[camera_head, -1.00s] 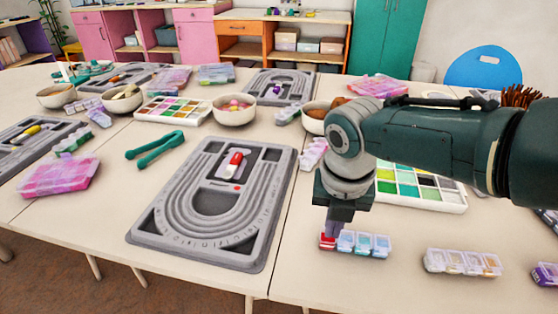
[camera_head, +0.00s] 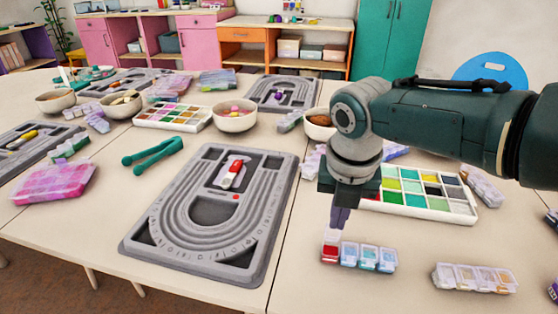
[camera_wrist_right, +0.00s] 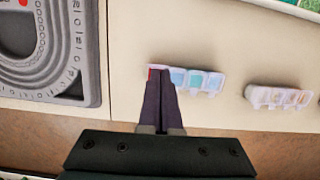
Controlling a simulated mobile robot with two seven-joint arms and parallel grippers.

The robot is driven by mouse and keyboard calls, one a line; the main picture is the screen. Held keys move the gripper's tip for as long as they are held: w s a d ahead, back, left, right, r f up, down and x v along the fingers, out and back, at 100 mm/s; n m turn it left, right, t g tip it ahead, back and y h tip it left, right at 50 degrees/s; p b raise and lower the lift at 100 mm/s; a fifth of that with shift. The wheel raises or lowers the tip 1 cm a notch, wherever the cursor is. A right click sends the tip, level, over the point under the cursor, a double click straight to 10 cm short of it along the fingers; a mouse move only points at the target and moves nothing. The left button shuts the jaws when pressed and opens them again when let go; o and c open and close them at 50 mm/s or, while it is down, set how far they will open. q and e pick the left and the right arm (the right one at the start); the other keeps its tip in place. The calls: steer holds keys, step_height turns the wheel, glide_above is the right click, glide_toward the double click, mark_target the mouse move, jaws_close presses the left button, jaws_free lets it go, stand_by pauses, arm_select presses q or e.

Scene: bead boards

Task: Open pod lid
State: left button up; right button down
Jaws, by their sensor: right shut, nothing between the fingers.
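A strip of small clear-lidded pods (camera_head: 368,256) lies on the table at the lower right of centre in the head view. Its left-end pod (camera_head: 329,253) holds red, the others pale blue. A pale translucent flap (camera_head: 331,237), seemingly that pod's lid, stands up above the red pod. My right gripper (camera_head: 335,228) points down just above and behind this end, fingers shut and empty. In the right wrist view the strip (camera_wrist_right: 197,80) lies beyond the shut fingertips (camera_wrist_right: 160,76), which partly hide the red pod. I cannot tell whether they touch the lid. My left gripper is out of view.
A second pod strip (camera_head: 475,278) lies to the right. A grey bead board (camera_head: 268,240) with a red and white item is on the left. A paint-box-like tray (camera_head: 438,213) sits behind my right arm. Bare table lies in front of the strip.

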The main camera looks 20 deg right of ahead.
steer(key=shift+w+d, duration=0.15)
steer(key=shift+w, duration=0.15)
steer(key=shift+r, duration=0.1)
stand_by(0.5)
steer(key=shift+r+p, duration=0.75)
